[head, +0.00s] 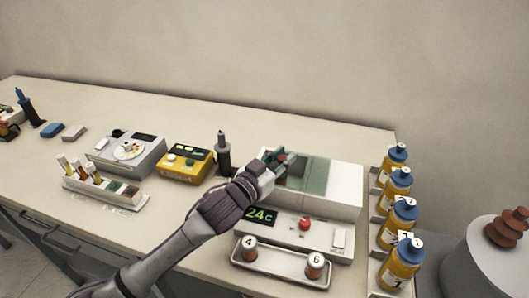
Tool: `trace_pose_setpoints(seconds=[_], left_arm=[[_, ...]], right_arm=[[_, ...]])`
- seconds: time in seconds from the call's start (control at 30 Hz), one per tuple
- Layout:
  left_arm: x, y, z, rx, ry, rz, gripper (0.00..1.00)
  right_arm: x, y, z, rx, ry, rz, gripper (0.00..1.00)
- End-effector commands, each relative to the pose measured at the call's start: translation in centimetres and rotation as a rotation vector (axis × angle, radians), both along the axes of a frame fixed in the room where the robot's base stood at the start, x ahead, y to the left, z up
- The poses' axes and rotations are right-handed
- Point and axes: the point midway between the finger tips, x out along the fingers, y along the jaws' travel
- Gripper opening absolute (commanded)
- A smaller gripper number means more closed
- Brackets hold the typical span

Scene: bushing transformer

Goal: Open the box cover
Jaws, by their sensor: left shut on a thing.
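The white box (344,198) stands near the front right of the bench, with a green "24c" display and a red button on its front. Its greenish, glassy cover (316,174) shows at the top and seems to lie over the middle of the box. My left gripper (281,160) is at the left edge of this cover, shut on it. The wrist and fingers hide the left part of the box top, so the exact grip is hard to see. My right gripper is not in view.
A tray (281,262) with two small weights, marked 4 and 6, lies before the box. Several yellow bottles with blue caps (398,209) stand right of it. A black bottle (223,155), a yellow device (186,163) and a grey device (125,152) stand left.

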Motion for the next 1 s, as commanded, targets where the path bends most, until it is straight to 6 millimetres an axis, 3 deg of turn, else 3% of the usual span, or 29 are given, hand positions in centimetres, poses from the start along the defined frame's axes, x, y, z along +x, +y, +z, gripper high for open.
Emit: trace_pose_setpoints(seconds=[0.1,0.27,0.67,0.7,0.8,1.0], left_arm=[[-1.2,-3.5,0.1,-0.009,0.005,-0.005,0.00],[-2.0,-6.1,0.0,-0.003,0.003,-0.001,0.00],[-2.2,-6.8,0.0,0.001,0.002,0.001,0.00],[-2.2,-6.8,0.0,0.001,0.002,0.001,0.31],[-2.2,-6.8,0.0,0.001,0.002,0.001,0.48],[-2.2,-6.8,0.0,0.000,0.001,0.000,0.48]], right_arm=[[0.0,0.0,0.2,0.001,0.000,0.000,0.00],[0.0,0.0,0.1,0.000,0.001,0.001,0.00],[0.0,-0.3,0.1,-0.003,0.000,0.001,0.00],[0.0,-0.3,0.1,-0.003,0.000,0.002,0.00],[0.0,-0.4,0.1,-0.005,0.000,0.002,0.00],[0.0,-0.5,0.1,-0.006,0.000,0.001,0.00]])
